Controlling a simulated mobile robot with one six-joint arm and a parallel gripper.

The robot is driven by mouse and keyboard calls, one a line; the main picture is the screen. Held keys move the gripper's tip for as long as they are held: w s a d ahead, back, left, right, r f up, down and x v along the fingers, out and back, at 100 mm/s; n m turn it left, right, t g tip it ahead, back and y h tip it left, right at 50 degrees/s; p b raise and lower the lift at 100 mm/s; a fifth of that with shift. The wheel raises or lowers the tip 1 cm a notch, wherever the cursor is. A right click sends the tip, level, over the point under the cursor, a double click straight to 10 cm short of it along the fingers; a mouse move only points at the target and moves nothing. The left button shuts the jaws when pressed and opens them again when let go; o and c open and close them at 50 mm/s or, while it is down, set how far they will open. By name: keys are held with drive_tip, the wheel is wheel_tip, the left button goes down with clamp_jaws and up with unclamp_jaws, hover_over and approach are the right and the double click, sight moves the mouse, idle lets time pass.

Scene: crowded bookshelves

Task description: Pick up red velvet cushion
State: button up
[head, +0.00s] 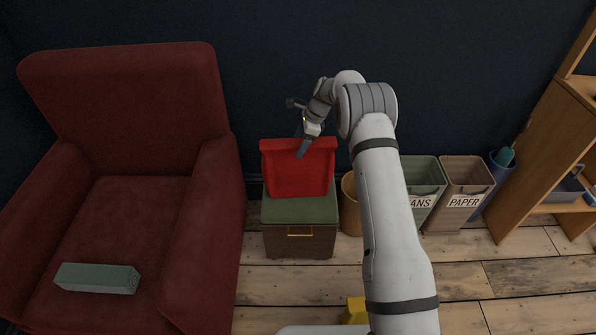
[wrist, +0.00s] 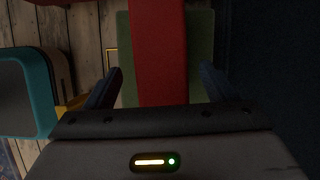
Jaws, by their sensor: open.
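The red velvet cushion (head: 297,172) stands upright on the green lid of a box (head: 300,208), close to the dark wall. My gripper (head: 303,138) is at the cushion's top edge in the head view, with one blue fingertip in front of its upper part. In the wrist view the cushion (wrist: 158,50) runs as a red band between the two spread fingers of my gripper (wrist: 162,85). The fingers are open, with a visible gap on each side of the band. Contact is not visible.
A red armchair (head: 130,210) with a grey-green block (head: 97,278) on its seat stands left. Right of the box are a round tan bin (head: 351,205), a green bin (head: 425,180), a paper bin (head: 462,190) and a wooden shelf (head: 540,150). A yellow object (head: 355,310) lies on the floor.

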drive_tip(key=shift+x, duration=1.65)
drive_tip(key=shift+w+f, duration=0.1)
drive_tip(key=shift+f, duration=0.15)
drive_tip(key=shift+c, duration=0.5)
drive_tip(key=c, duration=1.5)
